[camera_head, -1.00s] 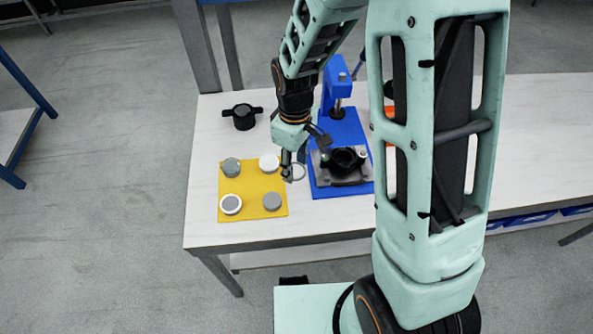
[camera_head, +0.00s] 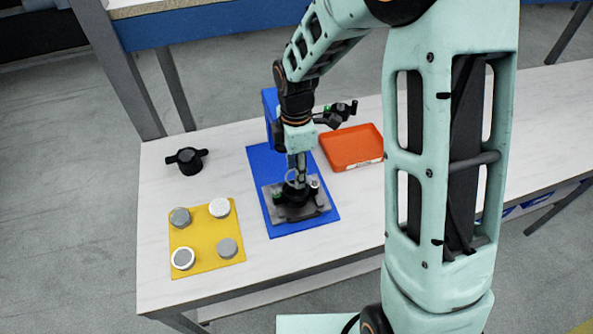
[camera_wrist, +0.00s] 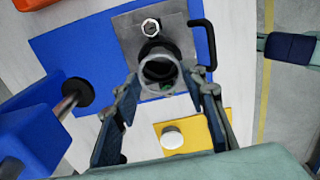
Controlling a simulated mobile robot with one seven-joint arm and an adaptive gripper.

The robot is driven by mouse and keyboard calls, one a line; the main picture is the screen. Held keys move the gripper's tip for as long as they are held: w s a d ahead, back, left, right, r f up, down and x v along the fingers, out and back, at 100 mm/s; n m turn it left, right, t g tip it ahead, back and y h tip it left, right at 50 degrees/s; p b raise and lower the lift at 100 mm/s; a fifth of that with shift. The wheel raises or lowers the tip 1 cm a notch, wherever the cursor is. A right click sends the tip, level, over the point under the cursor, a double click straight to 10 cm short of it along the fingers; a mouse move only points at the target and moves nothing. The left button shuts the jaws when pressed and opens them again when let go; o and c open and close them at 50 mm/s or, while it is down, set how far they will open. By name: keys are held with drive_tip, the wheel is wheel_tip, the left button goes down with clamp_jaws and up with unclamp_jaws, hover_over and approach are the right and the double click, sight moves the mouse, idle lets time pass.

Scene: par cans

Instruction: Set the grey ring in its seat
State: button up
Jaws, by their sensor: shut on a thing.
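The grey ring (camera_wrist: 146,71) is held between the two fingertips of my gripper (camera_wrist: 163,80) in the wrist view. It also shows in the head view as a thin pale loop (camera_head: 290,176) at my gripper (camera_head: 296,180). Below it is a black round housing (camera_head: 292,196), probably the seat, on a grey metal plate (camera_head: 322,207). In the wrist view the ring overlaps the black housing (camera_wrist: 153,46) and hides part of it. I cannot tell whether the ring touches it.
The plate lies on a blue base (camera_head: 283,229) with a blue press column (camera_head: 268,104). A bolt head (camera_wrist: 151,27) and a black handle (camera_wrist: 207,45) are close by. A yellow board (camera_head: 208,238) carries several round parts. An orange tray (camera_head: 352,148) is behind right; a black knob (camera_head: 187,160) is left.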

drive_tip(key=shift+f+b, duration=1.95)
drive_tip(key=shift+f, duration=0.8)
clamp_jaws()
drive_tip(key=shift+f, duration=0.2)
drive_tip(key=shift+c, duration=2.3)
unclamp_jaws()
drive_tip(key=shift+s, duration=0.1)
